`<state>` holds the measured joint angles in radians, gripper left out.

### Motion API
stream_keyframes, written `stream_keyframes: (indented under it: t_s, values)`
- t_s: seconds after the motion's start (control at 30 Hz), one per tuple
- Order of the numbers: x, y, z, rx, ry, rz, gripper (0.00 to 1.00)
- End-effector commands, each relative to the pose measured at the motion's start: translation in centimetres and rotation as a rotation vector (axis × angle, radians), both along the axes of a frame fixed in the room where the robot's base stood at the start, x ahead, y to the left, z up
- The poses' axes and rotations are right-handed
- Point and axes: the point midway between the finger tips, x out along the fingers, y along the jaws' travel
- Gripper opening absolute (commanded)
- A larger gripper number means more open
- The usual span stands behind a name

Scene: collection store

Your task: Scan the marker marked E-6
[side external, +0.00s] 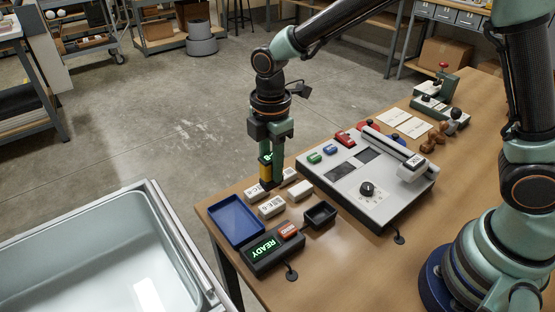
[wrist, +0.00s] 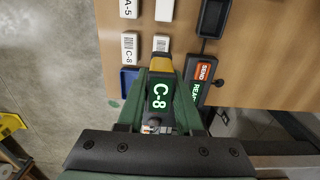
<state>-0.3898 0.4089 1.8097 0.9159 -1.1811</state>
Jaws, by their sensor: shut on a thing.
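My gripper (side external: 270,150) is shut on a yellow and black handheld scanner (side external: 265,172), which hangs nose down above the wood table's near left end. In the wrist view my gripper (wrist: 160,88) holds the scanner (wrist: 161,64), and its green display reads C-8. A white block (side external: 271,207) appears to be marked E-6. In the wrist view a barcoded block (wrist: 161,43) lies just beyond the scanner's nose, its lettering hidden. The block marked C-8 (side external: 256,192) lies beside it and shows in the wrist view too (wrist: 129,48). Whether scanner and table touch, I cannot tell.
Other white blocks (side external: 301,190) lie behind, one marked A-5 (wrist: 128,8). A blue tray (side external: 212,222), a black console (side external: 268,262) reading READY with a red SEND button, and a small black tray (side external: 320,215) stand nearby. A white machine (side external: 345,190) with a knob stands right.

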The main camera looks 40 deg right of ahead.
Motion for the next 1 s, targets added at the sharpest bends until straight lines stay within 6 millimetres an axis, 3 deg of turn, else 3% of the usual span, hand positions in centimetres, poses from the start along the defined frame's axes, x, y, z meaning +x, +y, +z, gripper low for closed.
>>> stream_keyframes:
  t_s: [0.5,1.0]
  values:
    - [0.0,0.0,-4.4,0.0,0.001,0.0,0.0]
    - [0.1,0.0,-4.8,0.0,-0.001,0.0,0.0]
